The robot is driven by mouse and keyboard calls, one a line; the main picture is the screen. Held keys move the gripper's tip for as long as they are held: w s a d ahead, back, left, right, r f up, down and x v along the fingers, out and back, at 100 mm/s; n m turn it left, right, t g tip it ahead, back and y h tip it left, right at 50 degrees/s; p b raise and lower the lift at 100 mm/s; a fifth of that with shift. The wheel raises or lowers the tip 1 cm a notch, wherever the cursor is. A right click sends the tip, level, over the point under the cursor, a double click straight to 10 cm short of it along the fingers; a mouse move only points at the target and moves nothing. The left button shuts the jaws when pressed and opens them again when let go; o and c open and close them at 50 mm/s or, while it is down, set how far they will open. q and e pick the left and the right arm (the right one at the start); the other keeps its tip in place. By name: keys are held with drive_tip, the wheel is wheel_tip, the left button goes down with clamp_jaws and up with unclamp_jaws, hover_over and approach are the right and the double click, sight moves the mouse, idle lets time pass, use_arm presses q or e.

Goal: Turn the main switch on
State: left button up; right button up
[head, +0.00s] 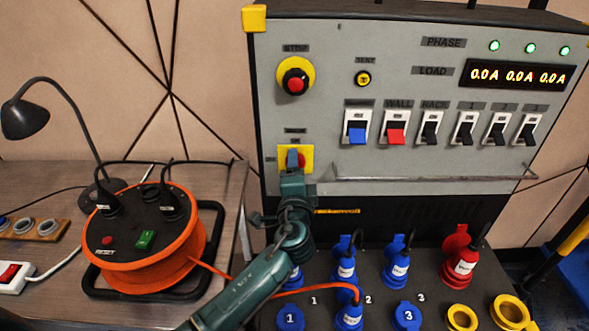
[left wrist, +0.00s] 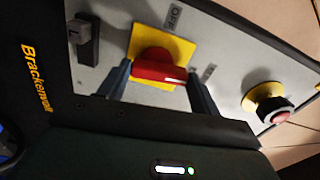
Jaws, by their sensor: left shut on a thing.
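The main switch is a red rotary handle (left wrist: 155,68) on a yellow plate (left wrist: 140,40), low on the left of the grey panel. In the head view its plate (head: 308,152) is partly hidden by my gripper. My left gripper (head: 292,160) is at the switch; in the left wrist view its two fingers (left wrist: 160,80) are on either side of the handle, shut on it. The handle's white mark points away from the OFF label (left wrist: 174,16), toward the small label on the emergency stop side. My right gripper is not in view.
A red stop button (head: 295,82) sits above the switch. Rocker switches (head: 431,130) and a lit load display (head: 518,75) reading 0.0 A are to the right. Three green phase lamps glow. A horizontal rail (head: 435,178) runs below the rockers. An orange cable reel (head: 150,262) stands left.

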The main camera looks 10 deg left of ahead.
use_arm(q)
drive_tip(key=shift+m, duration=0.6)
drive_tip(key=o, duration=1)
